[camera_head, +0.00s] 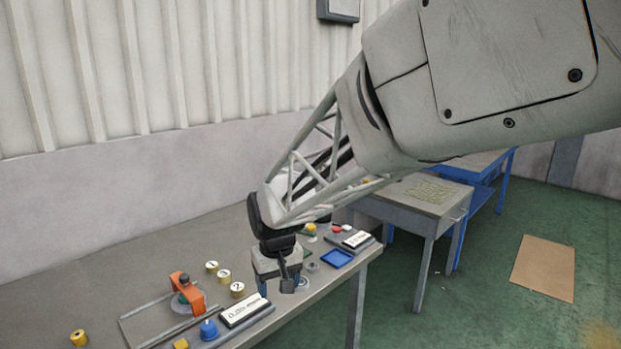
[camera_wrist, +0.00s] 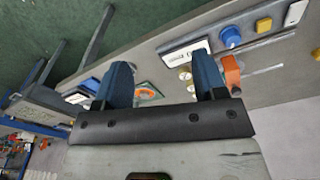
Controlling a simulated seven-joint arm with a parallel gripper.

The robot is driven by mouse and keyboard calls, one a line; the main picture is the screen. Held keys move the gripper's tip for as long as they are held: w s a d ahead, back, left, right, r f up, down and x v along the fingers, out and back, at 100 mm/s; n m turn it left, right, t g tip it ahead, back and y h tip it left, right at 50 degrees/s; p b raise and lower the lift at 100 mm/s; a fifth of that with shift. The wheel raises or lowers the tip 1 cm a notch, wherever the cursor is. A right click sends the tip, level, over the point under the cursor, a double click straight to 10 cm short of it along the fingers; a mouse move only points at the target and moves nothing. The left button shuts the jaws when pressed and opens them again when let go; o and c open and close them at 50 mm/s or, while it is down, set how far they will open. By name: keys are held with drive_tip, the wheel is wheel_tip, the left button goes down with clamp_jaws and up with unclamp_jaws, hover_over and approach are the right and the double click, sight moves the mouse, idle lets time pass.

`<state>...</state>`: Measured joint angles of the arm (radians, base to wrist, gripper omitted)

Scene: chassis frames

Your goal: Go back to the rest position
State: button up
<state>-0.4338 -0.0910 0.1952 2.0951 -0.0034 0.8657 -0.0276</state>
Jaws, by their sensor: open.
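My gripper (camera_head: 277,284) hangs over the front part of the grey workbench (camera_head: 120,256), near the bench's right end. In the wrist view its two blue fingers (camera_wrist: 160,84) stand wide apart with nothing held between them. Beyond the fingers the bench top shows, with an orange ring-like part (camera_wrist: 146,93) on a green base. My arm reaches in from the upper right in the head view and hides part of the bench behind it. I cannot tell how high the fingertips are above the bench top.
On the bench stand an orange bracket (camera_head: 187,293), several numbered yellow cylinders (camera_head: 237,289), a blue knob (camera_head: 208,329), a labelled display box (camera_head: 245,311) and a blue tray (camera_head: 337,258). A grey table (camera_head: 421,196) stands behind at right. Cardboard (camera_head: 544,267) lies on the green floor.

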drive_tip(key=s+d+r+m+t, duration=0.1)
drive_tip(key=s+d+r+m, duration=0.15)
drive_tip(key=s+d, duration=0.45)
drive_tip(key=s+d+r+m, duration=0.1)
drive_tip(key=s+d+r, duration=0.25)
drive_tip(key=d, duration=0.55)
drive_tip(key=s+d+m, duration=0.2)
drive_tip(key=s+d, duration=0.7)
drive_tip(key=s, duration=0.5)
drive_tip(key=shift+s+d+f+t+h, duration=0.25)
drive_tip(key=shift+d+f+t+h, duration=0.05)
drive_tip(key=shift+f+t, duration=0.1)
